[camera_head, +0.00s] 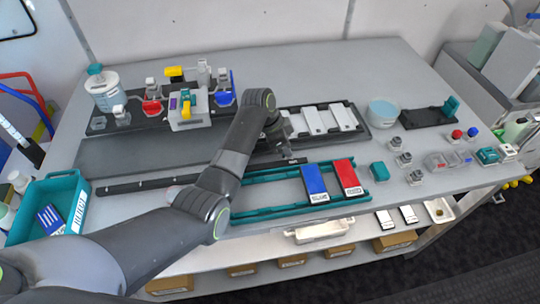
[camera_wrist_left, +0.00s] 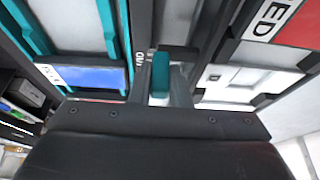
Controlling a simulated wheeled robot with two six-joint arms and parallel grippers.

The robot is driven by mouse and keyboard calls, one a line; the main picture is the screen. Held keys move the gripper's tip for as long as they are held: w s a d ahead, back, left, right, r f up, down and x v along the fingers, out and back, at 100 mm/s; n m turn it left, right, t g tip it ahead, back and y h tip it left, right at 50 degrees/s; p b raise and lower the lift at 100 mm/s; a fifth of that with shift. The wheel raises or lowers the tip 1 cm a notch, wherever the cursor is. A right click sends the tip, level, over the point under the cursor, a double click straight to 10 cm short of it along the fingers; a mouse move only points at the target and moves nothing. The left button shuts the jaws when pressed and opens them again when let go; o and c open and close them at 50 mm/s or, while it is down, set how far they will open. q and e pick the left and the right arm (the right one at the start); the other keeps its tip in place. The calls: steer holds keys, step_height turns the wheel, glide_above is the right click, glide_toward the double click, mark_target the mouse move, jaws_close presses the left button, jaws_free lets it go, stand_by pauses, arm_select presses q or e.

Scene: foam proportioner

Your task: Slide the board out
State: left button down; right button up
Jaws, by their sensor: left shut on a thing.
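A dark flat board (camera_head: 130,153) lies on the table behind a long black rail (camera_head: 150,183). I cannot tell whether this is the task's board. My left gripper (camera_head: 290,155) is low over the table near the rail's right end, between the black frame of white plates (camera_head: 330,120) and the teal rack (camera_head: 262,192). In the left wrist view its fingers (camera_wrist_left: 160,85) are shut on a small teal tab (camera_wrist_left: 160,72). What the tab belongs to is hidden. My right gripper is not in view.
A blue card (camera_head: 314,182) and a red card (camera_head: 347,176) lie across the teal rack. A teal bin (camera_head: 80,190) stands at left. Jars and fittings (camera_head: 188,108) stand at the back. Small blocks (camera_head: 415,177) lie to the right. Bare tabletop (camera_head: 300,75) shows at the back.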

arm_select(q)
steer(key=shift+w+d, duration=0.15)
steer(key=shift+d, duration=0.5)
steer(key=shift+w+d+b, duration=0.15)
steer(key=shift+d+b, duration=0.15)
steer(key=shift+d, duration=0.2)
steer(key=shift+r, duration=0.1)
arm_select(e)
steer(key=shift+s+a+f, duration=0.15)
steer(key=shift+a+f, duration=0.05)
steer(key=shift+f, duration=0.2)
arm_select(q)
steer(key=c, duration=1.7)
jaws_free()
steer(key=shift+d, duration=0.1)
steer(key=o, duration=0.3)
steer(key=shift+w+d, duration=0.1)
steer(key=shift+d, duration=0.1)
steer(key=shift+o, duration=0.2)
steer(key=shift+a, duration=0.1)
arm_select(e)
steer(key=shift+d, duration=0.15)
arm_select(q)
steer(key=shift+a, duration=0.1)
